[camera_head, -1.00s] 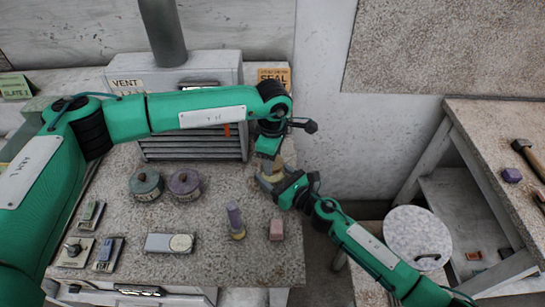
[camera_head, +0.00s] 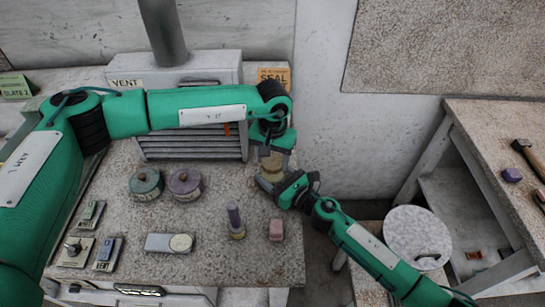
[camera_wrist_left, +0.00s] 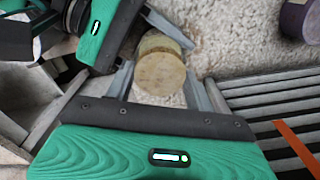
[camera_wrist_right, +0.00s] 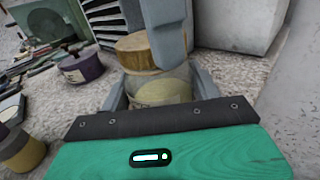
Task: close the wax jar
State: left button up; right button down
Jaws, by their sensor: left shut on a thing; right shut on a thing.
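The wax jar (camera_wrist_right: 160,88) is a clear jar with pale yellow wax, standing near the bench's right edge. Its tan, wood-like lid (camera_wrist_right: 138,50) is at the jar's mouth; I cannot tell whether it is fully seated. My left gripper (camera_head: 272,157) reaches down from above and is shut on the lid, whose round top (camera_wrist_left: 160,75) shows between its fingers in the left wrist view. My right gripper (camera_head: 268,182) comes from the lower right, low over the bench, and is shut on the jar body. A left finger hides part of the lid in the right wrist view.
A green-lidded jar (camera_head: 146,184) and a purple-lidded jar (camera_head: 185,184) stand to the left. A slatted vent box (camera_head: 190,147) is close behind. The bench edge is just right.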

pick_arm(q)
jog(key=m, duration=0.4)
jog(key=o, duration=1.2)
jog(key=shift+c, duration=0.2)
notch_tip(320, 180, up, 12)
pick_arm(e)
jog(key=shift+c, duration=1.3)
grip_release()
jog(key=shift+s+d, duration=0.1)
